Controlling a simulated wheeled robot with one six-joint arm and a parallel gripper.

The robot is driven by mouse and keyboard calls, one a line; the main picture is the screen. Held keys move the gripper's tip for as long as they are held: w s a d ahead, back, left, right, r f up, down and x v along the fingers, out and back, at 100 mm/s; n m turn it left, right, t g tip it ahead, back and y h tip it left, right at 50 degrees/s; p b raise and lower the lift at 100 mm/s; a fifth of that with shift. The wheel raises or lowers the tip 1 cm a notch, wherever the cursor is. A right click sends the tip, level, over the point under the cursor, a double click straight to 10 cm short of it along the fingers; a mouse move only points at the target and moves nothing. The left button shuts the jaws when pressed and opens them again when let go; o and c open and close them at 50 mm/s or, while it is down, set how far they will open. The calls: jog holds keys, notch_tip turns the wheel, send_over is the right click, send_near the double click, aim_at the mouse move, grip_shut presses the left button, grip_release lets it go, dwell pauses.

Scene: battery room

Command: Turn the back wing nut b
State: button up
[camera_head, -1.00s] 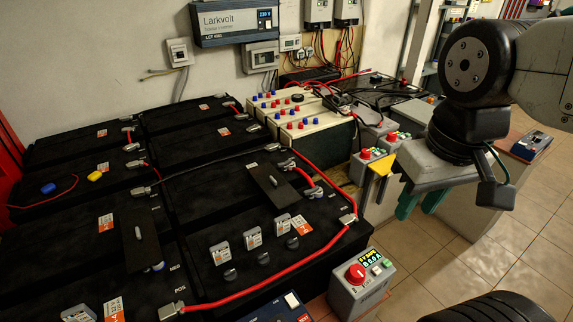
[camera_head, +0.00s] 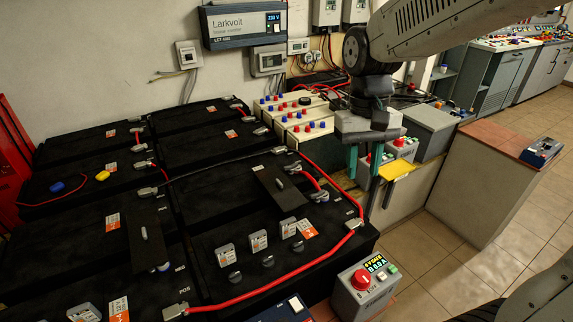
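My gripper (camera_head: 364,162) hangs fingers-down at the right of the batteries, its two teal fingers apart with nothing seen between them. It is in front of the control boxes and beyond the right end of the battery bank. A small grey upright piece, perhaps a wing nut (camera_head: 280,183), stands on a dark plate (camera_head: 272,199) on the back right battery, left of my gripper. A similar piece (camera_head: 144,234) stands on another dark plate (camera_head: 152,257) further left. Three dark knobs (camera_head: 268,262) sit in a row before grey modules (camera_head: 258,241). No "b" mark is readable.
Red cables (camera_head: 268,289) and terminal clamps run across the black batteries. A grey box with a red knob (camera_head: 361,280) stands at the front right. A yellow bracket (camera_head: 397,171) and red-button boxes (camera_head: 401,147) are near my gripper.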

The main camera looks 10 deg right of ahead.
jog(key=w+a+f+m, duration=0.1)
jog(key=w+f, duration=0.2)
jog(key=w, duration=0.4)
jog(key=w+a+f+m, duration=0.15)
jog(key=w+f, duration=0.25)
jog(key=w, duration=0.4)
jog(key=m+t, duration=0.2)
jog(key=m, duration=0.8)
send_over(286, 167)
notch_tip(286, 167, down, 14)
jog(key=shift+r, duration=0.2)
jog(key=shift+m, duration=0.35)
jog(key=shift+f+m, duration=0.3)
jog(key=shift+f, duration=0.15)
notch_tip(286, 167, down, 7)
jog(key=shift+c, duration=0.3)
grip_shut()
